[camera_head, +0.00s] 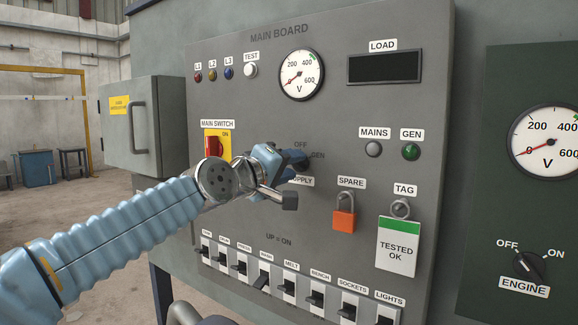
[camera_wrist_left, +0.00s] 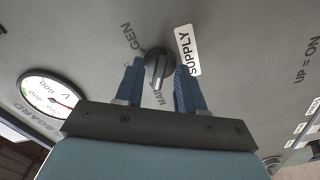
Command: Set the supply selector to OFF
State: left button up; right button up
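The supply selector is a dark round knob (camera_wrist_left: 157,68) on the grey main board. In the left wrist view its light pointer line faces down the picture, toward the partly hidden MAINS label. The GEN label is above it and the SUPPLY label (camera_wrist_left: 188,50) to its right. My right gripper is not in view.
The red main switch (camera_head: 214,147) is left of the gripper. An orange padlock (camera_head: 344,220) and a TESTED OK tag (camera_head: 397,246) hang lower right. A row of breaker switches (camera_head: 290,286) runs along the bottom. A grey box (camera_head: 146,125) juts out at left.

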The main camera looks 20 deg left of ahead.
pick_arm(q)
grip_shut()
jog(key=shift+f+m, duration=0.1)
jog(key=shift+m, duration=0.2)
jog(key=shift+m+b, duration=0.55)
jog(key=shift+m, duration=0.05)
jog(key=m+b, duration=0.2)
jog(key=m, duration=0.2)
jog(key=shift+f, duration=0.1)
jog(key=m+b, duration=0.1)
jog(key=m, duration=0.2)
jog(key=shift+m, duration=0.3)
jog(key=shift+m+b, duration=0.55)
jog(key=shift+m, duration=0.55)
